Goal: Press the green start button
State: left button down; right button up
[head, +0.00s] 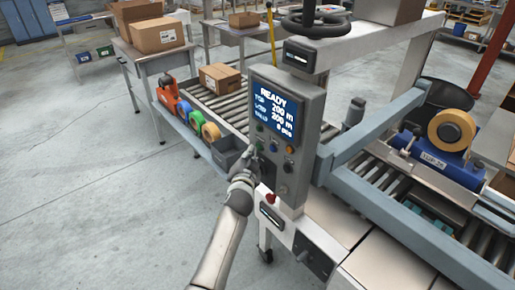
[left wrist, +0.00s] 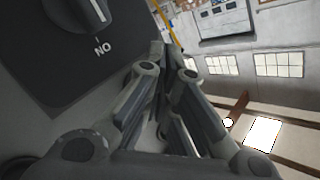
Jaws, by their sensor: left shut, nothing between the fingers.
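The grey control panel (head: 290,179) stands upright near the middle of the head view, its screen (head: 276,112) reading READY. A small green button (head: 260,128) appears on the panel's left side below the screen; it is too small to make out well. My left gripper (head: 256,152) is shut and empty, at the panel's lower left just below that button. I cannot tell whether its tips touch the panel. In the left wrist view the shut fingers (left wrist: 165,75) show beside a dark plate with a rotary knob (left wrist: 80,12); the green button is not seen there. My right gripper is not in view.
An orange button (head: 290,150) and a red knob (head: 270,198) sit close by on the panel. A roller conveyor (head: 222,102) with a carton (head: 220,77) lies behind it. A tape machine (head: 450,160) stands at right. The floor at left is clear.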

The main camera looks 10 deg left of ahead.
pick_arm(q)
jog(key=shift+w+d+b, duration=0.25)
jog(key=shift+w+b, duration=0.05)
jog(key=shift+s+a, duration=0.1)
dwell(0.6)
jog(key=shift+s+a+p, duration=0.45)
jog(key=shift+s+p, duration=0.15)
jog(key=s+a+p, duration=0.1)
jog(key=s, duration=0.1)
jog(key=s+a+p, duration=0.2)
dwell(0.3)
